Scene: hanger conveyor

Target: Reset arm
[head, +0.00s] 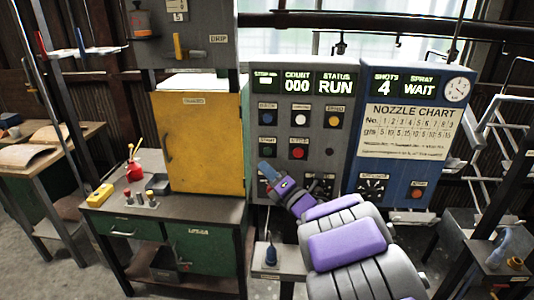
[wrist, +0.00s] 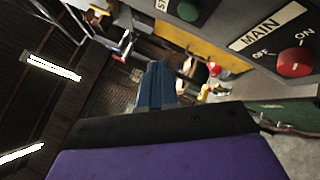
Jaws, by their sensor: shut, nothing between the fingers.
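My gripper (head: 267,172) is shut and empty, its blue fingers pointing up and left in front of the lower left of the grey control panel (head: 332,120). My purple and grey arm reaches up to it from the bottom right. In the wrist view my gripper (wrist: 158,85) shows as blue fingers held together, with nothing between them. I cannot tell whether the fingers touch the panel. The dials behind my gripper are partly hidden.
A blue panel (head: 403,155) with a nozzle chart stands to the right. A yellow cabinet (head: 203,140) stands on a green-drawered bench (head: 120,222) to the left. A red MAIN knob (wrist: 295,62) is close on the right in the wrist view. Metal frames crowd the far right.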

